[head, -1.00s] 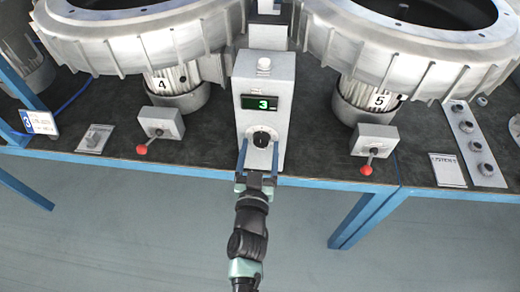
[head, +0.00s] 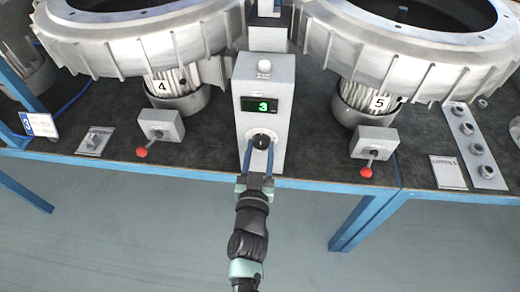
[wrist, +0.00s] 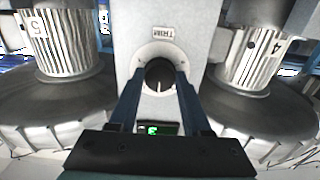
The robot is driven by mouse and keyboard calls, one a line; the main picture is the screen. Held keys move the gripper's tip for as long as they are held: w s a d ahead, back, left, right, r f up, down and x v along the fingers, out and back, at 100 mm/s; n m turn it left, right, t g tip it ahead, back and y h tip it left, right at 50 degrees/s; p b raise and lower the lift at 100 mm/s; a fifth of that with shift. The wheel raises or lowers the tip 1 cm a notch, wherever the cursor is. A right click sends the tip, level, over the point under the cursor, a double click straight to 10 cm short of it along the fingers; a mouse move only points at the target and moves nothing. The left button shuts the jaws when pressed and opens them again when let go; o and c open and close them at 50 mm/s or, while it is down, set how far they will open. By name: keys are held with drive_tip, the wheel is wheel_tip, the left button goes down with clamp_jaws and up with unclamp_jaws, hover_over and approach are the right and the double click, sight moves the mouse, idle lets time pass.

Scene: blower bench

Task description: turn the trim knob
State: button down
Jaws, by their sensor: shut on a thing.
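The trim knob (head: 261,140) is a round black knob low on the front of a grey control box (head: 279,100). In the wrist view the knob (wrist: 159,72) has a white pointer line and sits beside a TRIM label (wrist: 163,33), which appears upside down. My gripper (head: 261,146) reaches the knob from the front, its two blue fingers on either side. In the wrist view my gripper (wrist: 160,78) is shut on the knob. A green display (head: 262,104) above the knob reads 3.
A pale button (head: 264,66) tops the box. Red-tipped levers stand on small boxes to the left (head: 160,125) and right (head: 374,142). Large blowers marked 4 (head: 162,87) and 5 (head: 380,103) stand behind. The floor in front is clear.

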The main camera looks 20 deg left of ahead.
drive_tip(key=shift+m, duration=0.3)
drive_tip(key=m, duration=0.2)
drive_tip(key=shift+m, duration=0.4)
drive_tip(key=shift+m+b, duration=0.5)
drive_tip(key=shift+m, duration=1.6)
drive_tip(key=shift+c, duration=1.8)
unclamp_jaws()
drive_tip(key=v, duration=1.3)
